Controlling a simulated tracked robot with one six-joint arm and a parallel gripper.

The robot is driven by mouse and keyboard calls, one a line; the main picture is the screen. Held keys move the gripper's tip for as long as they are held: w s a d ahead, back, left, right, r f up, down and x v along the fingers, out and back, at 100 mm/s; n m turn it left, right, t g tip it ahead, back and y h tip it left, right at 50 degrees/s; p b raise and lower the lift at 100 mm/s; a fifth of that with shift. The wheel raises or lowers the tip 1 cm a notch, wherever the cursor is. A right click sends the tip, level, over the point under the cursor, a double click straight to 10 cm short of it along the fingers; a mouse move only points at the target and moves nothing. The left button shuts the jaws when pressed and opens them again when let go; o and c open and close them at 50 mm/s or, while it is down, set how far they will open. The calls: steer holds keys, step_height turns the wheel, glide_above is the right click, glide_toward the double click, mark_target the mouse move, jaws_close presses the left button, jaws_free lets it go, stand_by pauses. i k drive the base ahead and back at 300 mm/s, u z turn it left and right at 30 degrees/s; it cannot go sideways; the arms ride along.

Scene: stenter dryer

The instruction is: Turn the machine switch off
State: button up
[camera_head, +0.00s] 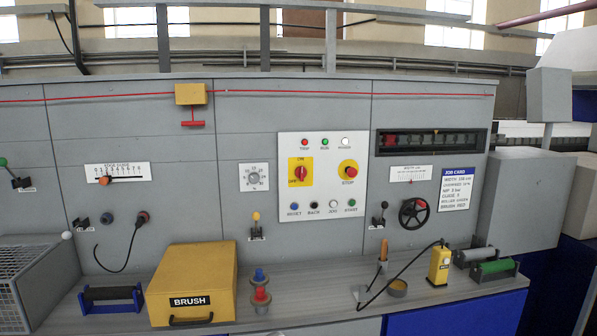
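The machine switch (300,173) is a red rotary knob on a yellow plate, at the left of the white control panel (325,200) in the middle of the picture. ON is marked above the knob and OFF at its left. The knob looks roughly upright, towards ON, though it is small in this view. A red STOP button (348,170) on a yellow plate sits to its right. My gripper is not in view.
Lamps line the panel's top and several small buttons its bottom. A yellow BRUSH box (192,283), red and blue stacked pieces (261,290) and a yellow corded device (439,265) stand on the ledge below. A red cord (300,92) runs above the panel. A yellow-knobbed lever (256,225) is lower left.

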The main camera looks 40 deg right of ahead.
mark_target(301, 173)
steer(key=z, duration=0.1)
steer(key=i, duration=1)
steer(key=u, duration=0.1)
